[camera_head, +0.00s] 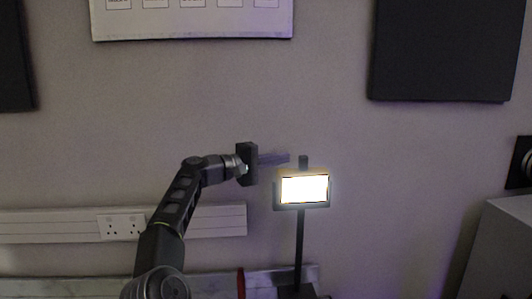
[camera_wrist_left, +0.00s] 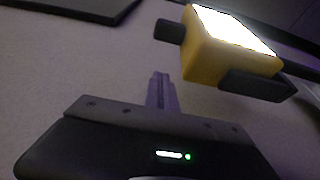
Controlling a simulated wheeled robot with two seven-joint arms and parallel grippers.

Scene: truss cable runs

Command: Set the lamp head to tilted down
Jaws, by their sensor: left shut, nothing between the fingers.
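The lamp head (camera_head: 304,190) is a lit rectangular panel on a thin dark upright post (camera_head: 299,245), with a short dark knob (camera_head: 303,162) above it. Its bright face points toward the head camera. In the left wrist view the lamp head (camera_wrist_left: 215,55) has a yellow body with dark parts at its sides. My left gripper (camera_head: 288,158) is shut and empty, just left of the knob and a little above the lamp head. Its fingers (camera_wrist_left: 160,78) show together in the left wrist view, apart from the lamp. My right gripper is in neither view.
A white trunking rail with a socket (camera_head: 122,228) runs along the wall behind my left arm. A grey box-like unit (camera_head: 500,250) stands at the right. Dark panels (camera_head: 445,50) hang on the wall above. The space right of the lamp looks clear.

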